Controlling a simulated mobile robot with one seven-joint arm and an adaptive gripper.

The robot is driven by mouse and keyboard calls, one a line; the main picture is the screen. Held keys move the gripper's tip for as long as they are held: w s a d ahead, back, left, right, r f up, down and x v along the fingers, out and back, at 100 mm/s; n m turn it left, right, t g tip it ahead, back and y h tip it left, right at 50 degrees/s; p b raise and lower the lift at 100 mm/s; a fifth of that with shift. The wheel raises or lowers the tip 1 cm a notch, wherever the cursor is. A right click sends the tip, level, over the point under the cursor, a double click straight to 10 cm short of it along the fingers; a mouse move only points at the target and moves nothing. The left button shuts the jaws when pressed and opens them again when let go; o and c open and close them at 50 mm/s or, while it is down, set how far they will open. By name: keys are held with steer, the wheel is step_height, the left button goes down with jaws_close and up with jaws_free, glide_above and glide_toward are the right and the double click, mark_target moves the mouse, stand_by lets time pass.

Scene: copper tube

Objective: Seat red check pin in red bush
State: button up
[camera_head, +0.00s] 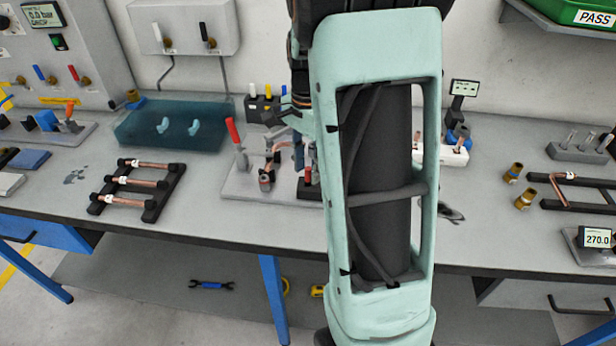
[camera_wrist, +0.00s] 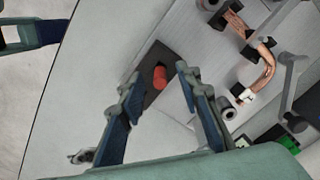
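A red cylinder (camera_wrist: 160,76), which looks like the red check pin, stands in a dark block (camera_wrist: 155,58) in the wrist view. A red top (camera_head: 308,177) on a black block, probably the same one, shows beside my arm in the head view. My gripper (camera_wrist: 159,71) is open, its two blue fingers on either side of the red cylinder in the picture, with nothing between them. I cannot tell how far above it they are. In the head view my arm hides most of the gripper. I cannot make out a red bush in either view.
A pale fixture plate (camera_head: 240,185) carries a red-handled clamp (camera_head: 235,134) and copper tube (camera_wrist: 262,70). A pin holder (camera_head: 264,110) with white and yellow tops stands behind.

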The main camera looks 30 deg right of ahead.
steer(key=shift+f, duration=0.5)
steer(key=shift+c, duration=0.3)
jaws_close()
steer(key=shift+r, duration=0.15)
